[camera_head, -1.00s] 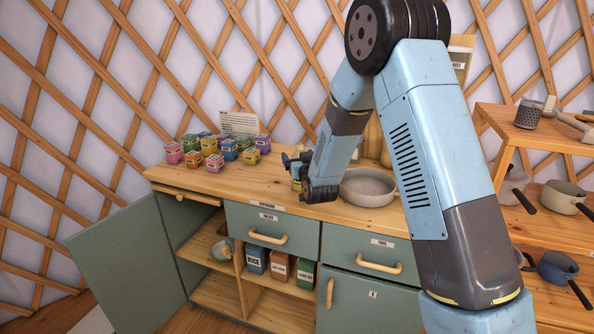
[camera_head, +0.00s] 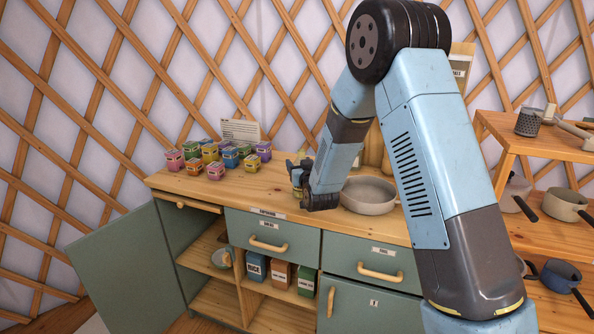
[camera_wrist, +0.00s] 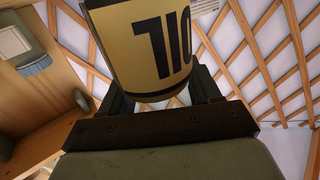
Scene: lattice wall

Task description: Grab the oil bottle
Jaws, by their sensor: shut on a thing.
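The oil bottle (camera_wrist: 150,45) fills the upper middle of the wrist view, with a yellow label reading "OIL" in black. My gripper (camera_wrist: 165,100) has its dark fingers on both sides of the bottle and is shut on it. In the head view my gripper (camera_head: 298,172) is above the counter, left of the grey pan. A small part of the yellowish bottle (camera_head: 296,178) shows there, mostly hidden by the gripper. I cannot tell from the head view whether the bottle touches the counter.
A grey pan (camera_head: 369,196) sits on the wooden counter (camera_head: 205,188) right of my gripper. Several coloured boxes (camera_head: 216,160) stand at the left with a white card (camera_head: 240,131) behind. A cabinet door (camera_head: 125,268) hangs open. Pots stand on the right shelves (camera_head: 545,232).

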